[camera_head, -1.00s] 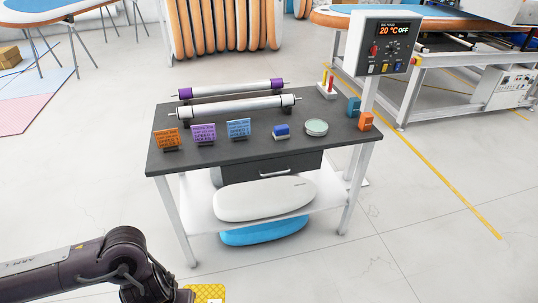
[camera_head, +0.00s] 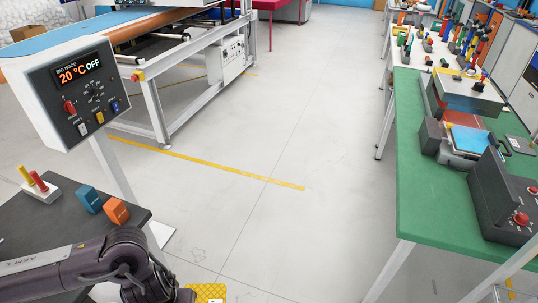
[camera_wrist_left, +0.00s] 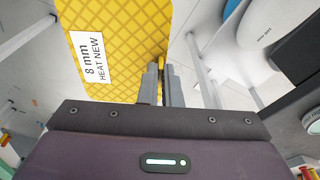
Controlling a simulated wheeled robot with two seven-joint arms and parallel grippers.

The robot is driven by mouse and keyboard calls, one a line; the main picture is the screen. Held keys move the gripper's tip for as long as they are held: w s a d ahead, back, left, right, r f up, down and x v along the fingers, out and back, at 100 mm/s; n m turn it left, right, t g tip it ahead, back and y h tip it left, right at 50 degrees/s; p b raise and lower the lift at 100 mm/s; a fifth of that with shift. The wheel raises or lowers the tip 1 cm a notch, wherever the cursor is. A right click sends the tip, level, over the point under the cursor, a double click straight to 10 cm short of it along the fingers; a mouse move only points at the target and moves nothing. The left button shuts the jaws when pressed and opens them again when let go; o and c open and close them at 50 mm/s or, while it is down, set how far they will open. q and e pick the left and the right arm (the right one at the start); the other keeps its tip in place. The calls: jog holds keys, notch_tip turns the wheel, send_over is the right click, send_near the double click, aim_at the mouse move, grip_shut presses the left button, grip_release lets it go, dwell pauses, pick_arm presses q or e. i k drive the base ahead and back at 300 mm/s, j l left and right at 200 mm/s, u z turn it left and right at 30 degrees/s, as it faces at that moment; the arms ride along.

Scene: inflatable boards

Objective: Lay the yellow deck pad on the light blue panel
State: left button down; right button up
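The yellow deck pad has a quilted pattern and a white label reading "8 mm HEAT NEW"; it fills the upper left of the left wrist view (camera_wrist_left: 120,25). A corner of it shows at the bottom edge of the head view (camera_head: 208,292). My left gripper (camera_wrist_left: 163,72) is shut on the pad's edge; its arm comes in at the lower left of the head view. A light blue panel (camera_head: 470,140) lies in a dark machine on the green table at the right, well apart from the pad. My right gripper is not in view.
The green table (camera_head: 420,200) also carries a dark control box with a red button (camera_head: 520,218). A dark-topped table (camera_head: 60,222) with orange and blue blocks stands at lower left beside a control panel (camera_head: 80,90). Open floor (camera_head: 290,230) lies between the tables.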

aim_at(470, 139)
jog(key=i+z, duration=0.25)
jog(key=i, duration=1.65)
